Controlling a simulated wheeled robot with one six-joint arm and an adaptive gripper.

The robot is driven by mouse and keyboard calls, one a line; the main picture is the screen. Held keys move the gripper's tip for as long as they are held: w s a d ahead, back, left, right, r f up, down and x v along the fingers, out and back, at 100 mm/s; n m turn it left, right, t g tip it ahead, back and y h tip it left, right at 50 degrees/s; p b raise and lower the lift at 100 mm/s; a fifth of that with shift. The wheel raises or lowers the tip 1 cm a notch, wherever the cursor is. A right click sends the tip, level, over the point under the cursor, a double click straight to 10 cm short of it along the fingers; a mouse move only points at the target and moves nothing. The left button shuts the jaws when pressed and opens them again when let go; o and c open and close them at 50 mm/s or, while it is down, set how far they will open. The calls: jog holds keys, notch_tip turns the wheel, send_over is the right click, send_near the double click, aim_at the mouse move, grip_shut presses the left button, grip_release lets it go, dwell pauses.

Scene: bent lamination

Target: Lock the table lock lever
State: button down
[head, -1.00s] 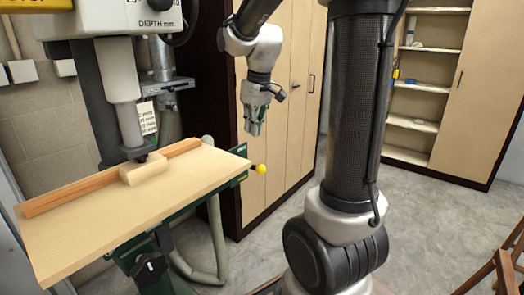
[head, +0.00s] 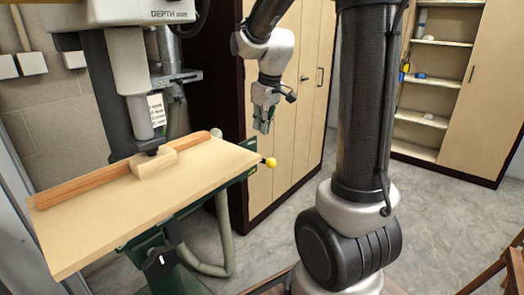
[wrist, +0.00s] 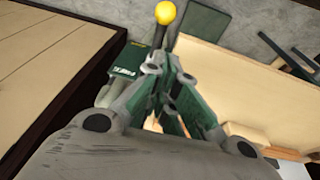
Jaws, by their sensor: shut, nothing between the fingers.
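The table lock lever shows as a yellow ball knob (head: 270,162) on a short dark rod at the right edge of the drill press table (head: 100,228). In the wrist view the yellow knob (wrist: 165,13) is at the top, just beyond my fingertips, with its dark rod running down toward them. My gripper (head: 264,125) points downward above the knob in the head view, apart from it there. In the wrist view my gripper (wrist: 167,65) is shut and empty, its fingertips overlapping the line of the rod. Whether they touch the rod cannot be told.
A wood block (head: 153,163) and a long wooden fence (head: 110,174) lie on the table below the drill head. A tall cabinet (head: 305,90) stands close behind my gripper. Open grey floor (head: 420,215) lies to the right.

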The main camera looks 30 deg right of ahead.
aim_at(264, 160)
jog(key=x, duration=0.6)
jog(key=s+x, duration=0.1)
jog(key=x, duration=0.2)
jog(key=shift+d+f, duration=0.1)
jog(key=shift+d, duration=0.3)
jog(key=shift+d+f, duration=0.1)
jog(key=shift+f, duration=0.25)
jog(key=shift+s+d+f, duration=0.1)
jog(key=shift+s+f, duration=0.15)
jog(key=shift+f, duration=0.3)
jog(key=shift+s+d+f, duration=0.1)
jog(key=shift+s+f, duration=0.2)
jog(key=shift+f, duration=0.25)
jog(key=shift+r, duration=0.2)
